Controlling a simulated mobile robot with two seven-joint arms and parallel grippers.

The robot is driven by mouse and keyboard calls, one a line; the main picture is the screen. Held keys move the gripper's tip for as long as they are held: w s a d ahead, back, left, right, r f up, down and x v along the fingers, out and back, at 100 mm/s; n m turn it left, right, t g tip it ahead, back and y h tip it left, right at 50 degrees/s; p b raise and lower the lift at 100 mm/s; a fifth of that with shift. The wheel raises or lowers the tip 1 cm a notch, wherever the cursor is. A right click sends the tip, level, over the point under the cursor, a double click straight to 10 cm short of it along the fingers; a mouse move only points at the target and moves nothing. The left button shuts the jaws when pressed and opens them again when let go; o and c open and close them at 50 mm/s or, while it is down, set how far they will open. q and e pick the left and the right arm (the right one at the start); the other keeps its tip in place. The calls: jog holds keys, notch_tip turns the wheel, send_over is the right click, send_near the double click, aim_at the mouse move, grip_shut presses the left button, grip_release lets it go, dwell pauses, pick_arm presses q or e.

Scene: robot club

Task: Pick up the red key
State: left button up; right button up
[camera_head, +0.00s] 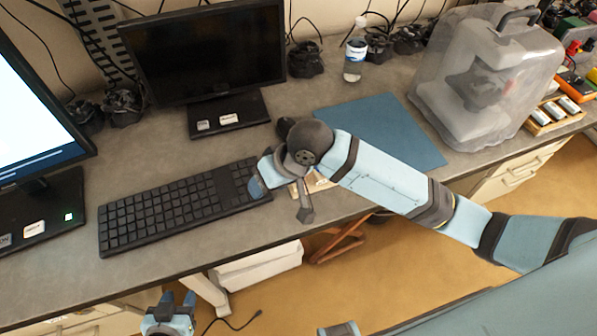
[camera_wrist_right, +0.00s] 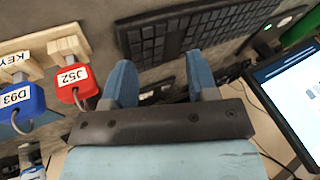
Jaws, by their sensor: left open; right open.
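The red key tag (camera_wrist_right: 70,80), labelled J52, hangs on a wooden holder (camera_wrist_right: 32,58) in the right wrist view. A blue key tag (camera_wrist_right: 22,105), labelled D93, hangs to its left. My right gripper (camera_wrist_right: 161,85) is open and empty, with the red tag just left of its left finger and apart from it. In the head view my right gripper (camera_head: 260,182) is over the keyboard's right end, and my arm hides the red key. My left gripper (camera_head: 177,300) is open and empty, low in front of the desk.
A black keyboard (camera_head: 160,210) lies on the desk, also shown in the right wrist view (camera_wrist_right: 215,28). Behind are a dark monitor (camera_head: 208,55), a bottle (camera_head: 354,60) and a covered machine (camera_head: 480,80). A blue mat (camera_head: 385,130) lies bare. A lit screen (camera_head: 35,100) stands left.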

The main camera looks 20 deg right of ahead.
jog(key=w+d+r+m+h, duration=0.1)
jog(key=w+d+r, duration=0.1)
jog(key=w+d+r+m+g+h, duration=0.1)
jog(key=d+r+h, duration=0.1)
jog(key=d, duration=0.1)
jog(key=w+d+r+g+h, duration=0.1)
jog(key=w+d+r+h, duration=0.1)
jog(key=d, duration=0.1)
jog(key=shift+w+m+b, duration=0.3)
jog(key=shift+m+b, duration=0.05)
jog(key=shift+m, duration=0.05)
notch_tip(320, 180, down, 13)
jog(key=shift+f+p, duration=0.15)
jog(key=shift+p, duration=0.25)
jog(key=c, duration=0.6)
jog(key=shift+o, duration=0.2)
notch_tip(320, 180, up, 20)
